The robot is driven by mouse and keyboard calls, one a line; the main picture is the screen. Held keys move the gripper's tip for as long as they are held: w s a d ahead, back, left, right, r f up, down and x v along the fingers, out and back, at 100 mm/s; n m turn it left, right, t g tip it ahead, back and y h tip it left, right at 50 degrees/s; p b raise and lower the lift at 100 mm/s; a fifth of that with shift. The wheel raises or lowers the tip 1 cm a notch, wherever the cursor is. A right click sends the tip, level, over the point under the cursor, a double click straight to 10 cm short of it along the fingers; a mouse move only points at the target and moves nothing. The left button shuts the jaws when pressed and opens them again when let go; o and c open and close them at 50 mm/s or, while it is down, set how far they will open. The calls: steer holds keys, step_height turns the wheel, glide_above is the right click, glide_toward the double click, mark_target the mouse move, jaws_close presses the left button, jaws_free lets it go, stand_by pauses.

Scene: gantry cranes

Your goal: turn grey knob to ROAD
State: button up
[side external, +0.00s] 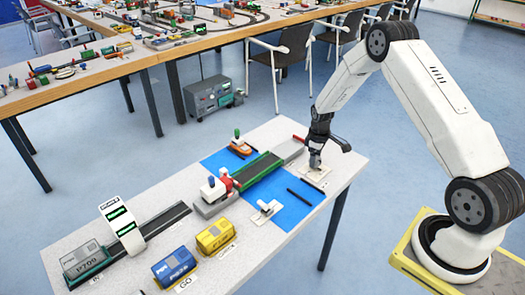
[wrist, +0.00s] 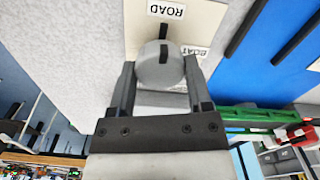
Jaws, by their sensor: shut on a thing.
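The grey knob (wrist: 158,72) is round and sits on a cream plate (wrist: 138,22) at the table's right end; the plate also shows in the side view (side external: 318,180). My gripper (wrist: 160,68) points down over it in the side view (side external: 315,158), with one finger on each side of the knob, shut on it. A black mark on the knob points toward the ROAD label (wrist: 166,9), which reads upside down in the wrist view. The BOAT label (wrist: 203,51) lies to the right of the knob, partly hidden by the knob and finger.
A blue area (side external: 290,212) lies left of the plate, crossed by a green strip (side external: 257,168). A black bar (side external: 299,197) and a small white piece (side external: 264,211) lie on it. Yellow (side external: 215,236) and blue (side external: 174,267) containers stand at the front edge.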

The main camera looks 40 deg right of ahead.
steer(key=o, duration=1.3)
steer(key=shift+r, duration=0.1)
steer(key=shift+r, duration=3.8)
steer(key=shift+a, duration=0.1)
steer(key=s+a+r+m+t, duration=0.1)
steer(key=s+a+r, duration=0.2)
steer(key=s+a, duration=0.2)
steer(key=s+a+r+m, duration=0.1)
steer(key=s+a+r, duration=0.3)
steer(key=a, duration=0.5)
steer(key=s+a+r+m+t, duration=0.1)
steer(key=s+a+r, duration=0.2)
steer(key=s+a, duration=0.4)
steer(key=shift+a+r+t, duration=0.15)
steer(key=shift+r+t, duration=0.05)
steer(key=shift+t, duration=0.1)
